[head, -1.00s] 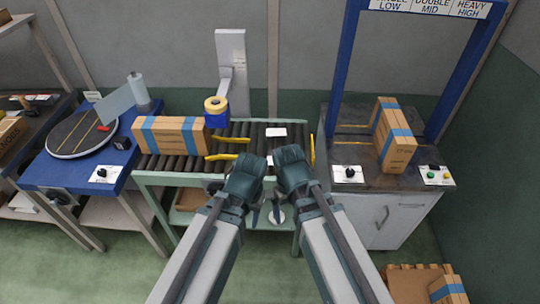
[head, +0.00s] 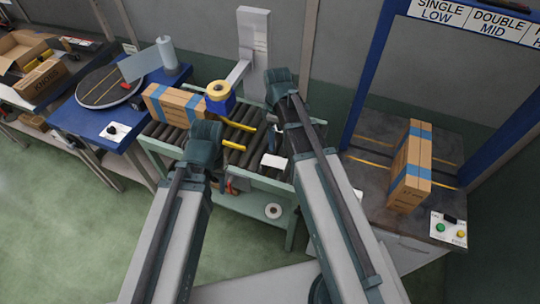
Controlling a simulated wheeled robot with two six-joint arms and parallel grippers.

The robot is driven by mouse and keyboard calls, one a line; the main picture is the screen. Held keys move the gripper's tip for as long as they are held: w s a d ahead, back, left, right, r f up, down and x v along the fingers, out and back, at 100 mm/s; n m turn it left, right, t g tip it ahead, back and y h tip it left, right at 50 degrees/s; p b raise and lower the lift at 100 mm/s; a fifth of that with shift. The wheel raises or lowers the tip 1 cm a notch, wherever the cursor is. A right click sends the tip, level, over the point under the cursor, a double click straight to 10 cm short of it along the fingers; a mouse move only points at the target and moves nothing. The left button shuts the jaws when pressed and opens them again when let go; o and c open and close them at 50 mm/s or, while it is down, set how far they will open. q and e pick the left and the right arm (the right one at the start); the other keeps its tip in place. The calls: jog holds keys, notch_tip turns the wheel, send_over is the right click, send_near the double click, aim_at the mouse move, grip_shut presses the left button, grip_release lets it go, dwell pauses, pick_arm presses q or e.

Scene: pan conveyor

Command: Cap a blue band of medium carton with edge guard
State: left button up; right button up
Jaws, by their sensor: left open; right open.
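A brown carton with blue bands (head: 175,102) lies on the left end of the roller conveyor. Another brown carton with a blue band (head: 418,158) stands upright on the dark table at the right, under the blue frame. Which one is the medium carton, I cannot tell. I cannot make out an edge guard. My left gripper (head: 206,132) is open over the conveyor's front side, just right of and in front of the left carton. My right gripper (head: 279,78) is open above the conveyor's back right, apart from both cartons. Neither gripper holds anything visible.
A blue tape head with a yellow roll (head: 219,95) stands behind the conveyor (head: 183,135). Yellow guides (head: 236,121) lie on the rollers. A blue table (head: 75,118) with a round turntable (head: 110,88) is at the left. The blue frame (head: 366,75) rises at the right.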

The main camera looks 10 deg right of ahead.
jog(key=b, duration=0.9)
send_over(274, 161)
jog(key=f, duration=0.8)
jog(key=shift+w+d+f, duration=0.15)
jog(key=shift+d+f, duration=0.05)
jog(key=shift+f, duration=0.15)
jog(key=f+b, duration=0.5)
jog(key=shift+s+a+f, duration=0.1)
jog(key=shift+s+a, duration=0.1)
jog(key=c, duration=1.4)
